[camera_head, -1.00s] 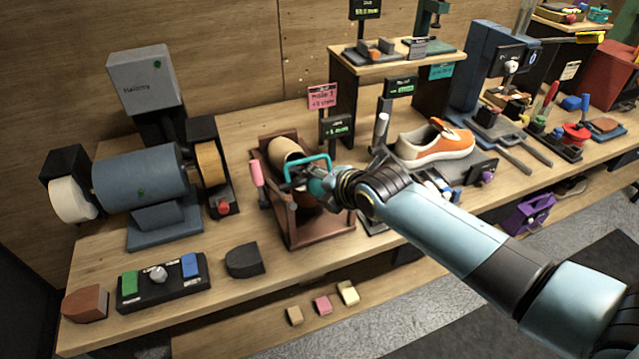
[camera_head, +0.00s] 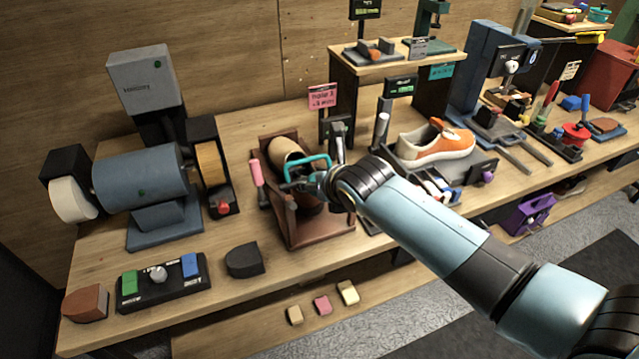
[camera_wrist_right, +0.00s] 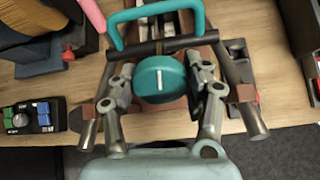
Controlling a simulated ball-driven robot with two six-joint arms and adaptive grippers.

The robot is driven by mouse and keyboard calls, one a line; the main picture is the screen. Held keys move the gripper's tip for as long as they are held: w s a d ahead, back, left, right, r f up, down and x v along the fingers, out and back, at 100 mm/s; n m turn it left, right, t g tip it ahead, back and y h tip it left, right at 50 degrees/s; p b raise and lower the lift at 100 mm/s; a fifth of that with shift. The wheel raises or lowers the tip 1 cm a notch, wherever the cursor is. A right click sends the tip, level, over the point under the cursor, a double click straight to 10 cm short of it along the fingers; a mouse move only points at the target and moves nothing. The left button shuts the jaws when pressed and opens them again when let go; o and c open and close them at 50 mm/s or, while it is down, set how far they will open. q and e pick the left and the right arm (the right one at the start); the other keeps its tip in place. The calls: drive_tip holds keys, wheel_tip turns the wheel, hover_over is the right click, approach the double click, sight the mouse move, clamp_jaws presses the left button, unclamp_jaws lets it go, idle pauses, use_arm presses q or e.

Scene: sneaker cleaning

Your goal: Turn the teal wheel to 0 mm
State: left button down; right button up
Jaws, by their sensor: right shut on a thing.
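The teal wheel (camera_wrist_right: 160,78) is a round knob with a white mark that stands close to upright in the right wrist view. It sits at the front of a brown wooden stand (camera_head: 300,236) holding a tan and brown shoe form (camera_head: 285,150). My right gripper (camera_wrist_right: 163,80) is shut on the wheel, one finger on each side. In the head view, my right gripper (camera_head: 322,184) hides most of the wheel. A teal loop handle (camera_wrist_right: 150,12) rises just behind the wheel. My left gripper is not in view.
A pink card (camera_head: 322,97) stands behind the stand, its small print unclear. A pink-handled lever (camera_head: 256,173) is at the stand's left. An orange and white sneaker (camera_head: 437,143) is to the right, a grinder (camera_head: 140,180) to the left.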

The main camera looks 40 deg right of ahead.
drive_tip(key=shift+f+n, duration=0.1)
drive_tip(key=shift+n, duration=0.7)
drive_tip(key=shift+h, duration=0.3)
drive_tip(key=o, duration=1.2)
drive_tip(key=v, duration=1.2)
